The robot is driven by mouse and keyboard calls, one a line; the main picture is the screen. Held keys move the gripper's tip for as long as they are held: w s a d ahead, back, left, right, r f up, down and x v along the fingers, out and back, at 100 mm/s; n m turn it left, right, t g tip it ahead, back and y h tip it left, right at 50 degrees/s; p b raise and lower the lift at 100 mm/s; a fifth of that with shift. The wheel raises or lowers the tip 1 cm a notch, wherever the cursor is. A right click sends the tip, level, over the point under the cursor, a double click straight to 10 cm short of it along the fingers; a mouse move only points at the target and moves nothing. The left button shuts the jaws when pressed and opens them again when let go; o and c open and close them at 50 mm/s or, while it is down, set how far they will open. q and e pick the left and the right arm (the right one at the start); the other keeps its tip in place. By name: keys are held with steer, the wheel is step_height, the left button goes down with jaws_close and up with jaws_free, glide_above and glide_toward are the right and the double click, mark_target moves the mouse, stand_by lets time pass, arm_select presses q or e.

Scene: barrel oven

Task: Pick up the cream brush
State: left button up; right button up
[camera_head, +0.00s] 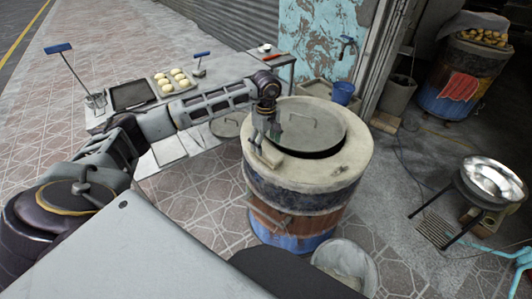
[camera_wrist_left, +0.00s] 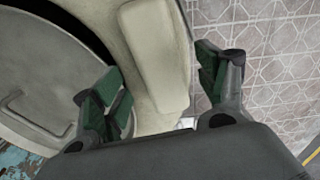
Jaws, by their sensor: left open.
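The cream brush (camera_head: 272,156), a plain cream block in what shows, lies on the cream rim of the barrel oven (camera_head: 345,170). It also shows in the left wrist view (camera_wrist_left: 153,50) as a long rounded block on the curved rim. My left gripper (camera_head: 262,138) is just above it, pointing down. In the left wrist view my left gripper (camera_wrist_left: 158,88) is open, its green-padded fingers apart on either side of the brush's line. The brush's near end is close to the gap; I cannot tell whether a finger touches it. My right gripper is not in view.
A round metal lid (camera_head: 312,125) with a handle sits in the oven's mouth beside the brush. A table at the back left bears a dough tray (camera_head: 172,82) and a dark tray (camera_head: 132,95). A wok (camera_head: 493,178) stands at right. Tiled floor is free at left.

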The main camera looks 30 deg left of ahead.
mark_target(266, 148)
arm_select(q)
steer(key=shift+f, duration=1.75)
steer(key=c, duration=1.2)
